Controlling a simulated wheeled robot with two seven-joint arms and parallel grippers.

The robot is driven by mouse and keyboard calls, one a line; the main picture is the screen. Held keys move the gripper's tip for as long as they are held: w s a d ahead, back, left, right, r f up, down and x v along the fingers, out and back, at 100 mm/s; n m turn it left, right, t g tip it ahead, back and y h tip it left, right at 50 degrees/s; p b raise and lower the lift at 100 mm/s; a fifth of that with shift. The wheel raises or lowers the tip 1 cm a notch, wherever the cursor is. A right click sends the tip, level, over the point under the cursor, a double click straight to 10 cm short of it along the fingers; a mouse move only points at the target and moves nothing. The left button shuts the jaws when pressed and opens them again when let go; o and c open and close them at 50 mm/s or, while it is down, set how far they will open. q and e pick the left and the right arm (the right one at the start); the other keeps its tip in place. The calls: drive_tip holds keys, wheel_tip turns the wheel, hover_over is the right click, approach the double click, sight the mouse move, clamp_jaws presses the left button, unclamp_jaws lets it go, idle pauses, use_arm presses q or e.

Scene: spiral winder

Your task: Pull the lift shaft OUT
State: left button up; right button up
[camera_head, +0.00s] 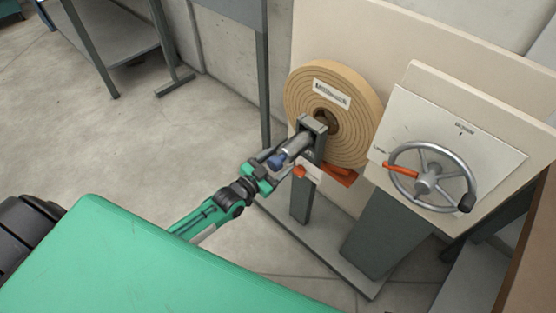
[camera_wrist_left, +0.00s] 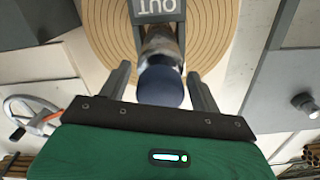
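The lift shaft (camera_head: 298,144) is a grey metal cylinder with a blue end knob (camera_head: 276,161), sticking out of a grey bracket (camera_head: 314,125) in front of a tan wound roll (camera_head: 355,105). My left gripper (camera_head: 274,163) is at the knob. Its two fingers stand on either side of the knob with a visible gap on each side, so it is open (camera_wrist_left: 162,88). My right gripper is in neither view.
A handwheel (camera_head: 428,183) with an orange lever is on a slanted panel right of the roll. An orange piece (camera_head: 340,176) is below the bracket. A grey bench (camera_head: 110,40) stands at the back left.

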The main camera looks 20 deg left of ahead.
use_arm(q)
drive_tip(key=v, duration=1.3)
drive_tip(key=shift+s, duration=0.35)
drive_tip(key=shift+a+r, duration=0.1)
